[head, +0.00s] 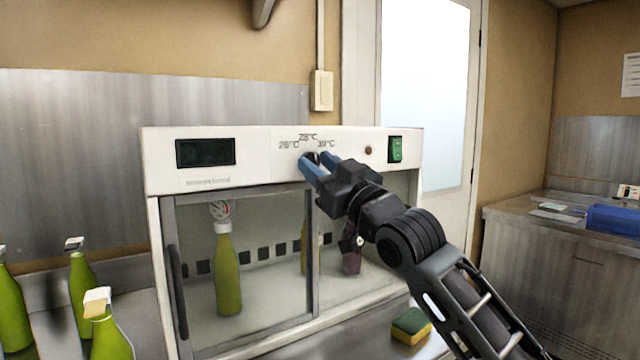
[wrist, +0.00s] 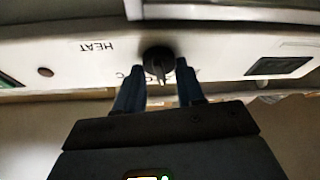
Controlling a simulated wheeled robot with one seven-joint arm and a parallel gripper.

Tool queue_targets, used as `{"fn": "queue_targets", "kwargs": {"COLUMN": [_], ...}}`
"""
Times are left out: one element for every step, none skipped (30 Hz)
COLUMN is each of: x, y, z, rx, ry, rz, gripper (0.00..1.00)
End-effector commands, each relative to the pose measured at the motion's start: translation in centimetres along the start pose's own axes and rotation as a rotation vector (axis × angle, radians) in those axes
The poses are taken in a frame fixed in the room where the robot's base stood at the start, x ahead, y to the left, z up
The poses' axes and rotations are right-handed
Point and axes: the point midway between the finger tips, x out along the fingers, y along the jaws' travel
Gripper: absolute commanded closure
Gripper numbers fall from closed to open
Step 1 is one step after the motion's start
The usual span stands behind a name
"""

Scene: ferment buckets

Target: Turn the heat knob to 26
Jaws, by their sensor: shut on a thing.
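The heat knob (wrist: 158,58) is a round black knob on the white front panel, above the cabinet's glass doors. In the wrist view, which is upside down, its pointer faces the picture's bottom, roughly the panel's top. In the head view the labels 26°C (head: 289,145), 28°C (head: 308,137) and 39°C or 30°C (head: 326,144) arc over it from left to right. My gripper (head: 318,160) has its blue fingers on both sides of the knob and is shut on it. The fingers hide most of the knob in the head view.
The white cabinet (head: 160,160) has a dark display (head: 205,152) and a green switch (head: 395,149). Bottles stand inside behind glass. Green bottles (head: 82,290) stand at the left. A sponge (head: 411,326) lies in front, below my arm.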

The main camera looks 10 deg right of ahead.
Motion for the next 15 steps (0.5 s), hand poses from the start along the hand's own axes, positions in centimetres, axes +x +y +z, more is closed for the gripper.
{"fn": "queue_targets", "kwargs": {"x": [-0.32, -0.33, -0.33, -0.31, -0.31, -0.29, -0.27, -0.26, -0.24, -0.22, -0.2, -0.17, -0.16, -0.14, -0.1], "y": [0.09, 0.12, 0.14, 0.14, 0.17, 0.15, 0.2, 0.21, 0.2, 0.24, 0.23, 0.23, 0.27, 0.29, 0.26], "z": [0.59, 0.59, 0.59, 0.55, 0.55, 0.53, 0.47, 0.44, 0.4, 0.34, 0.32, 0.27, 0.22, 0.2, 0.18], "rx": [-0.042, -0.066, -0.098, -0.123, -0.148, -0.179, -0.204, -0.227, -0.258, -0.28, -0.303, -0.329, -0.35, -0.37, -0.394], "ry": [0.004, 0.004, 0.003, 0.003, 0.003, 0.002, 0.002, 0.002, 0.002, 0.001, 0.001, 0.001, 0.001, 0.0, 0.0], "rz": [-0.014, -0.023, -0.037, -0.047, -0.057, -0.071, -0.081, -0.09, -0.103, -0.113, -0.122, -0.134, -0.143, -0.15, -0.161], "gripper": [0.92, 0.92, 0.92, 0.92, 0.92, 0.92, 0.92, 0.92, 0.92, 0.92, 0.92, 0.92, 0.92, 0.92, 0.92]}}
